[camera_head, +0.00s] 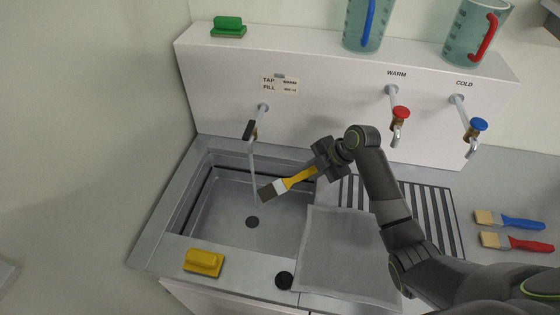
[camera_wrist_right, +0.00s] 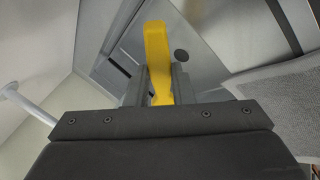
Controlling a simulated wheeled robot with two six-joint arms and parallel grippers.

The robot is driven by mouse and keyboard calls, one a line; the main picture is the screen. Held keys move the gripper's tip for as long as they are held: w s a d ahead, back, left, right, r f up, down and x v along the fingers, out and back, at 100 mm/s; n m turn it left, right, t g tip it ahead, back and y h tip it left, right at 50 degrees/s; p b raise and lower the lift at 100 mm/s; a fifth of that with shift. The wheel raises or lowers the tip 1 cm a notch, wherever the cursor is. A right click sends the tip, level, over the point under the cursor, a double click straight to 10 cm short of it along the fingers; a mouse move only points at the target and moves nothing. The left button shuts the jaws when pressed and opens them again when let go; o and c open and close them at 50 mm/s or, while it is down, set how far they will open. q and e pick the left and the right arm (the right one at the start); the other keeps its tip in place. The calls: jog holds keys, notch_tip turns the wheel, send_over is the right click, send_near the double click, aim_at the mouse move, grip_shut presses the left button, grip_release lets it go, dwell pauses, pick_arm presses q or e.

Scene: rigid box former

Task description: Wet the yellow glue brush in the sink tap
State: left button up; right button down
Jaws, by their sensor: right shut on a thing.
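The yellow glue brush (camera_head: 289,183) is held by its yellow handle in my right gripper (camera_head: 322,163), over the right part of the sink (camera_head: 222,200). Its dark bristle end points left and down, at or very near the thin water stream (camera_head: 254,172); I cannot tell if they touch. The stream falls from the sink tap (camera_head: 258,118) with its black lever. In the right wrist view the yellow handle (camera_wrist_right: 157,60) sits between the fingers, and its bristles are hidden. My left gripper is not in view.
A yellow block (camera_head: 204,262) sits on the front sink edge. A grey cloth (camera_head: 340,250) lies right of the basin by the drainer grooves. Warm tap (camera_head: 398,120) and cold tap (camera_head: 475,132) project from the wall ledge. Blue brush (camera_head: 510,220) and red brush (camera_head: 517,243) lie far right.

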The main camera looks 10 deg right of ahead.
jog(key=shift+s+r+p, duration=0.25)
jog(key=shift+r+p, duration=0.15)
jog(key=shift+p, duration=0.15)
jog(key=s+r+p, duration=0.1)
jog(key=s+p, duration=0.1)
jog(key=s+d+r+p, duration=0.1)
jog(key=s+r+p, duration=0.1)
jog(key=p, duration=0.1)
jog(key=shift+s+r, duration=0.15)
jog(key=shift+s, duration=0.1)
